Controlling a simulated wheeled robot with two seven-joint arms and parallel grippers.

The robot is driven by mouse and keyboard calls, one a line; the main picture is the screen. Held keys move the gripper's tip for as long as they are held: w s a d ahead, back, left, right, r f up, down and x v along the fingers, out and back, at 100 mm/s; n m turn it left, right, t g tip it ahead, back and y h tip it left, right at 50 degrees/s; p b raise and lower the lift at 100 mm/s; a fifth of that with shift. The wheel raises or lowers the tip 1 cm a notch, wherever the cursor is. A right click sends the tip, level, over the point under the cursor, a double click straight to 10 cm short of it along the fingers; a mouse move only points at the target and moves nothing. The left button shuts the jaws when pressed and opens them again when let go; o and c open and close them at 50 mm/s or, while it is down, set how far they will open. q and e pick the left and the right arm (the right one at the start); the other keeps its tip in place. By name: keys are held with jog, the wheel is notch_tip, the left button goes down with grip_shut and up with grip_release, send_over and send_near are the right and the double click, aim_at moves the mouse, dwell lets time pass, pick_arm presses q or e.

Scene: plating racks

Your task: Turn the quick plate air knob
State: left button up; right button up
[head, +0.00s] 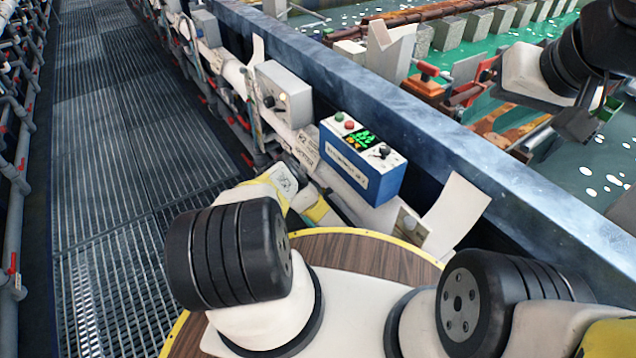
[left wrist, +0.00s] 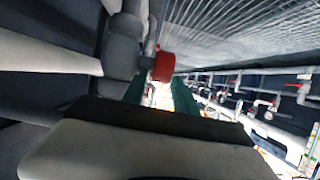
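A blue control box (head: 358,176) stands beside the tank wall in the head view. Its white top has a green button, a red button, a lit green display and a black knob (head: 384,151). A grey box (head: 284,92) with small round knobs is mounted behind it. I cannot read which one is the quick plate air knob. My left gripper (left wrist: 160,97) shows dark green fingers spread apart in the left wrist view, with nothing held; in the head view I cannot make it out. My right gripper (head: 580,125) is over the green tank, away from both boxes; its jaw gap is unclear.
A long blue-grey tank wall (head: 440,130) runs diagonally beside the boxes. Green liquid, racks and grey blocks lie beyond it. A grated walkway (head: 110,150) lies to the left, with pipes and red-handled valves. A red valve handle (left wrist: 164,66) shows near the left gripper.

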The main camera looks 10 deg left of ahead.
pick_arm(q)
jog(key=x, duration=0.5)
jog(key=shift+w+a+f, duration=0.1)
jog(key=shift+w+f, duration=0.05)
grip_shut()
